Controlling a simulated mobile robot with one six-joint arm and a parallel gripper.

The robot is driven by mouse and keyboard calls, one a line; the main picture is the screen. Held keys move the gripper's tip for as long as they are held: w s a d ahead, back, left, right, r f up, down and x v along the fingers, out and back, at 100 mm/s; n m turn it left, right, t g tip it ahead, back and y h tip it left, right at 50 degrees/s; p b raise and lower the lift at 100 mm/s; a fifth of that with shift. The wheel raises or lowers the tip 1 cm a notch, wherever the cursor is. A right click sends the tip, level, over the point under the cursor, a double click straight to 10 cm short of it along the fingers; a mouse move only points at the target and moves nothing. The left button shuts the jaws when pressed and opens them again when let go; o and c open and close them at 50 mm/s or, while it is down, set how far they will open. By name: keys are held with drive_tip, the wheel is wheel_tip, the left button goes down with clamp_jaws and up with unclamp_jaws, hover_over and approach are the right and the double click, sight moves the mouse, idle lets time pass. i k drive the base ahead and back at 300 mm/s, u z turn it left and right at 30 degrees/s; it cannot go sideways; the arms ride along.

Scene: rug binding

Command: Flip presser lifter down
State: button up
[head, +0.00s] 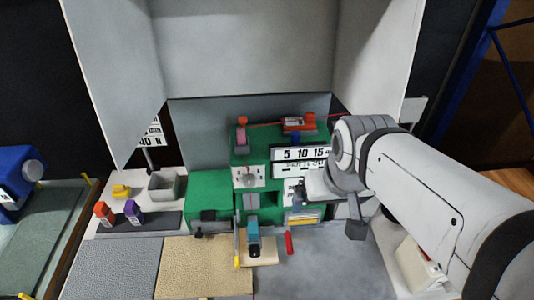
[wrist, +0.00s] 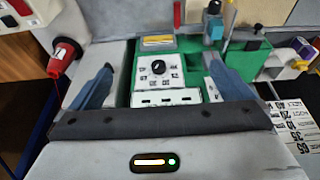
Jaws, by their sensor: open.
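The green binding machine (head: 210,190) stands in the middle of the head view. At its front, a red lever (head: 289,243) sticks up right of a blue-and-black block (head: 253,238), and a thin yellow lever (head: 237,250) stands left of the block. I cannot tell for certain which lever is the presser lifter. In the wrist view, the red lever (wrist: 177,15) and blue block (wrist: 214,29) show near the top. My gripper (wrist: 160,68) is open and empty, its blue fingers apart in front of a white panel with a black knob (wrist: 158,67). In the head view my arm partly hides the machine's right side.
A grey bin (head: 164,186), a yellow piece (head: 121,191) and orange and purple blocks (head: 133,211) stand to the left. A tan carpet piece (head: 205,266) lies in front. Grey walls enclose the back. A red-capped part (wrist: 64,58) is at the left in the wrist view.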

sight(285, 231)
drive_tip(key=u, duration=0.6)
drive_tip(key=k, duration=1.25)
drive_tip(key=z, duration=0.45)
drive_tip(key=i, duration=1)
drive_tip(key=z, duration=0.05)
